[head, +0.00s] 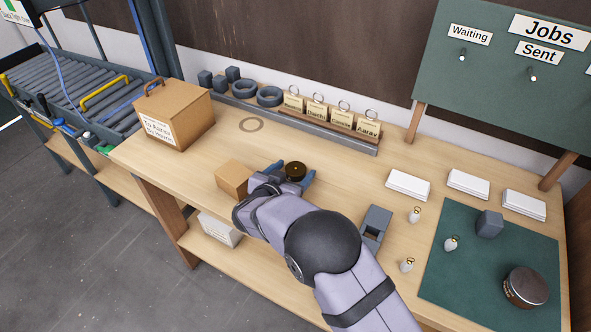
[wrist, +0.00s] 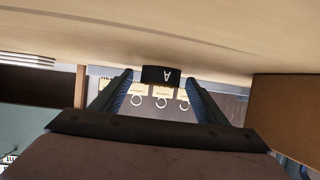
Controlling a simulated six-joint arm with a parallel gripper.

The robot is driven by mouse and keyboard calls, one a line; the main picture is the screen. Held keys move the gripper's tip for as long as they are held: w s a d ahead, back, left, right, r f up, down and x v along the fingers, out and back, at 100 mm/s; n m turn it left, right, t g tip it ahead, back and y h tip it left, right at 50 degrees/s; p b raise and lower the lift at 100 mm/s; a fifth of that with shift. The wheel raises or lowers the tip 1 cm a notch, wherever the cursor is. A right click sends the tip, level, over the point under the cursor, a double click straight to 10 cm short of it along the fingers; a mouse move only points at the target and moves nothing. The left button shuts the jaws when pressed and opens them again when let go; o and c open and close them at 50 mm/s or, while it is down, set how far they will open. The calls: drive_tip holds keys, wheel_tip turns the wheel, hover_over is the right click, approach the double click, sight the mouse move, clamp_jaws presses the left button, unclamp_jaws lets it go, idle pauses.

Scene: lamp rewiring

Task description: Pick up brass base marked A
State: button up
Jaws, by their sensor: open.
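The base marked A (head: 296,171) is a short, round, dark brass-brown piece on the wooden table, near the middle of the head view. I cannot tell whether either finger touches the base.
A small cardboard box (head: 233,179) stands close left of my gripper. A larger labelled carton (head: 180,115) is at the back left. A rail with name tags (head: 330,118) runs behind. A grey block (head: 375,226), white bulbs (head: 414,215) and a green mat (head: 450,285) lie to the right.

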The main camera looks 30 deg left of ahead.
sight(293, 172)
drive_tip(key=shift+r, duration=0.1)
drive_tip(key=c, duration=1.4)
drive_tip(key=shift+r+b, duration=0.35)
drive_tip(key=shift+r, duration=4.65)
drive_tip(key=shift+c, duration=0.2)
